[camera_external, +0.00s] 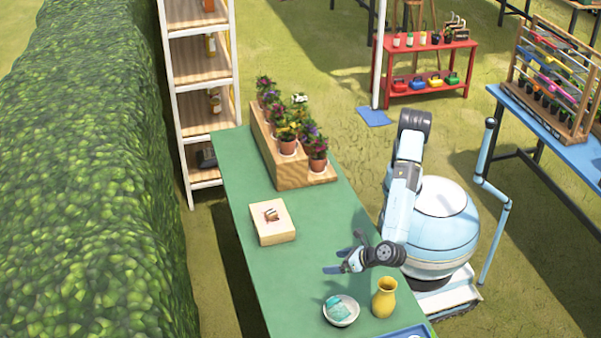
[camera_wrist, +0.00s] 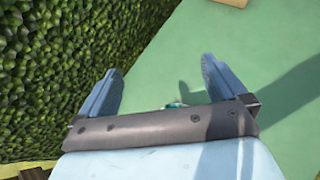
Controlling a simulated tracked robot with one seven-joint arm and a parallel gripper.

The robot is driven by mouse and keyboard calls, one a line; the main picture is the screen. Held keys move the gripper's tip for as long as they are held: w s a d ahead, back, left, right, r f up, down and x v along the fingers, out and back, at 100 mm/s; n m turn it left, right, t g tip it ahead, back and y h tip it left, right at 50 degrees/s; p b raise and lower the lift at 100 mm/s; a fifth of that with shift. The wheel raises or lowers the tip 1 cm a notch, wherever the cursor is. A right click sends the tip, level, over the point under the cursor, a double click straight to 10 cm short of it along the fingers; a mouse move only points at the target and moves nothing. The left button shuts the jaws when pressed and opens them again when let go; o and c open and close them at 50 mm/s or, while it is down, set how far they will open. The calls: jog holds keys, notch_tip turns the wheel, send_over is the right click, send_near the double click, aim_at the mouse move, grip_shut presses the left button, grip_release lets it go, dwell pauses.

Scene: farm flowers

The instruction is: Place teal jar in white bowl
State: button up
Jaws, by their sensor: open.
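The white bowl (camera_external: 351,318) stands on the green table near its front end. The teal jar (camera_external: 335,306) is inside the bowl, apparently lying tilted against its left side. My gripper (camera_external: 341,251) is open and empty above the table, behind the bowl in the outside view and apart from it. In the wrist view my gripper (camera_wrist: 160,66) has its two blue fingers wide apart with bare green table between them. A small teal and white bit shows just above the gripper's dark bar in the wrist view; most of it is hidden.
A yellow vase (camera_external: 384,298) stands close to the bowl's right. A blue tray (camera_external: 408,332) is cut off at the bottom edge. A wooden box (camera_external: 272,232) and a stepped wooden planter (camera_external: 262,148) with potted flowers stand farther back. The green table (camera_external: 300,275) is clear left of the gripper.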

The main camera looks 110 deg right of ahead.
jog(key=s+d+r+m+g+y, duration=0.15)
jog(key=d+r+m, duration=0.3)
jog(key=d, duration=0.55)
jog(key=s+d+r+m+g, duration=0.1)
jog(key=d+r+m+g, duration=0.3)
jog(key=d, duration=0.6)
jog(key=s+d+r+m+y, duration=0.1)
jog(key=d+r+m, duration=0.2)
jog(key=d+r, duration=0.55)
jog(key=s+d+m+t+y, duration=0.2)
jog(key=s+d+m+y, duration=0.3)
jog(key=s+d+m, duration=0.9)
jog(key=s+d, duration=0.6)
jog(key=s, duration=0.3)
